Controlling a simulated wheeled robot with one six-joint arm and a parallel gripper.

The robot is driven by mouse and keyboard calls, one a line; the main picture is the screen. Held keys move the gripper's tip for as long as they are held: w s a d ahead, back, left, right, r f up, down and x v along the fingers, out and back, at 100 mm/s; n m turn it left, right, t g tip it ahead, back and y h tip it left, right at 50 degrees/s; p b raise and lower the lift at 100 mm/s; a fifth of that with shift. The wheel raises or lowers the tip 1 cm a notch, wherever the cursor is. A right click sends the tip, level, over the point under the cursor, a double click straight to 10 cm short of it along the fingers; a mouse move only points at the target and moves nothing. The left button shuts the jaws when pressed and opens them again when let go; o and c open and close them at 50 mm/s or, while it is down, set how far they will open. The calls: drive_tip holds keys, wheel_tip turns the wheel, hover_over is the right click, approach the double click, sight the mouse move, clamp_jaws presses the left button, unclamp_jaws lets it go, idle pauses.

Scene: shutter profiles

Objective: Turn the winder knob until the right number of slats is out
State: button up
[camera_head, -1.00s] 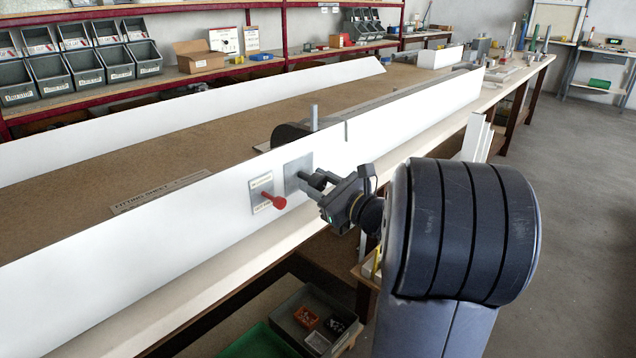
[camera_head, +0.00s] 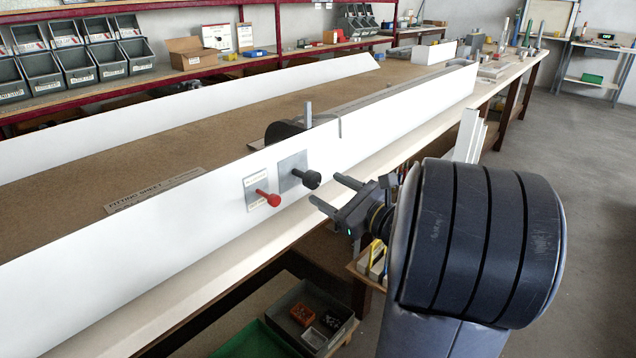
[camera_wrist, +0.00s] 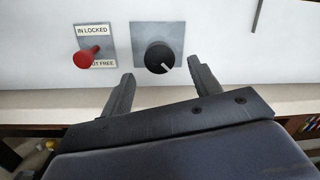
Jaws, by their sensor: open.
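The winder knob (camera_head: 309,179) is black and round and sits on a square grey plate (camera_head: 287,165) on the white panel. In the wrist view the knob (camera_wrist: 159,57) has a white mark at its lower right. My gripper (camera_head: 334,193) is open and empty, to the right of the knob and apart from it. In the wrist view its two fingers (camera_wrist: 162,78) stand wide, below the knob and to either side. A red lever (camera_head: 268,198) is left of the knob, on a plate labelled "IN LOCKED" above and "OUT FREE" below. I make out no slats.
The long white panel (camera_head: 110,258) runs along the bench front. A grey tray (camera_head: 290,338) with small boxes sits low below the bench. White upright profiles (camera_head: 467,135) stand right of my gripper. A shelf with grey bins (camera_head: 82,68) is at the back.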

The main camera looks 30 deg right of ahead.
sight(317, 183)
drive_tip(key=shift+v, duration=2.45)
drive_tip(key=shift+w, duration=0.1)
drive_tip(key=x, duration=1)
drive_tip(key=shift+w+a, duration=0.15)
drive_tip(key=shift+w, duration=0.2)
drive_tip(key=shift+s, duration=0.1)
